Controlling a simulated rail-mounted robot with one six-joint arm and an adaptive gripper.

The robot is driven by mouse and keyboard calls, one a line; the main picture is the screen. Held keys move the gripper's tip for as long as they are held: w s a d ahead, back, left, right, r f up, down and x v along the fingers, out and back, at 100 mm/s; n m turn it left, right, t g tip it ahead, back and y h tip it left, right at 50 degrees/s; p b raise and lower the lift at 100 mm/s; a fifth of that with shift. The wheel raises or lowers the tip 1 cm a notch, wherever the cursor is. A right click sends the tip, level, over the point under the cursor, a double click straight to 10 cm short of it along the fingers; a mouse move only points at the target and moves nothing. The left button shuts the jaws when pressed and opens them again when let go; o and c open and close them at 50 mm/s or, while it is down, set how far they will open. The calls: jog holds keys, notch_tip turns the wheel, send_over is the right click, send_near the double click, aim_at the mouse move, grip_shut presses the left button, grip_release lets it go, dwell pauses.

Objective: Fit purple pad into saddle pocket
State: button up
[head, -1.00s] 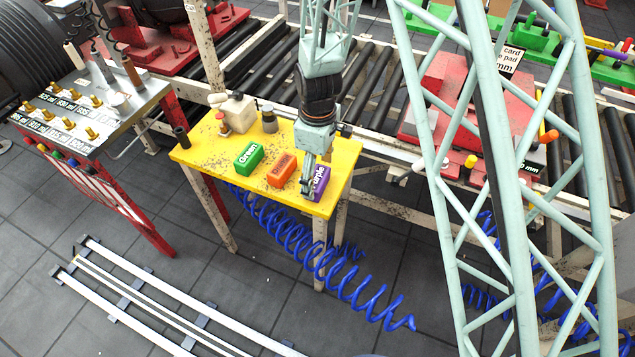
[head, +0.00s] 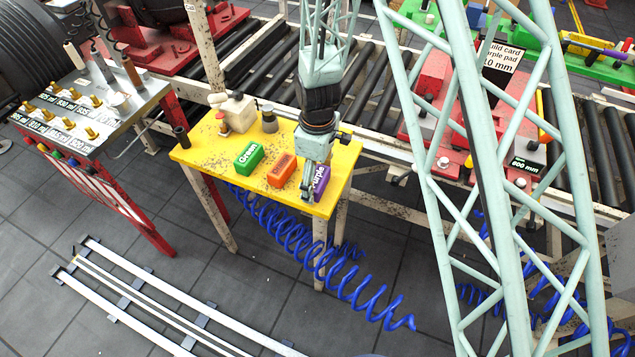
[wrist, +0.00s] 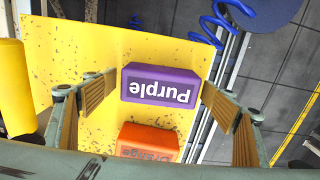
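The purple pad (head: 321,180), a block lettered "Purple", lies near the front right corner of the yellow table (head: 215,165). In the head view my gripper (head: 311,192) is over it and hides part of it. In the wrist view the purple pad (wrist: 160,84) lies between the spread fingers of my gripper (wrist: 158,92). The fingers are apart, with gaps to the pad on both sides. A red saddle block (head: 430,115) stands on the roller line at the right, partly behind my lattice structure. I cannot make out its pocket.
The orange pad (head: 281,170) lies close beside the purple one, and the green pad (head: 248,158) farther left. Blue coiled hose (head: 330,265) hangs below the table.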

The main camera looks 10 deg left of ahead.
aim_at(317, 177)
jog(key=c, duration=1)
jog(key=shift+r, duration=0.2)
jog(key=shift+r, duration=1.6)
jog(key=s+d+r+b, duration=0.1)
jog(key=s+d, duration=0.8)
jog(key=s, duration=0.4)
jog(key=shift+r, duration=0.2)
jog(key=shift+d, duration=0.1)
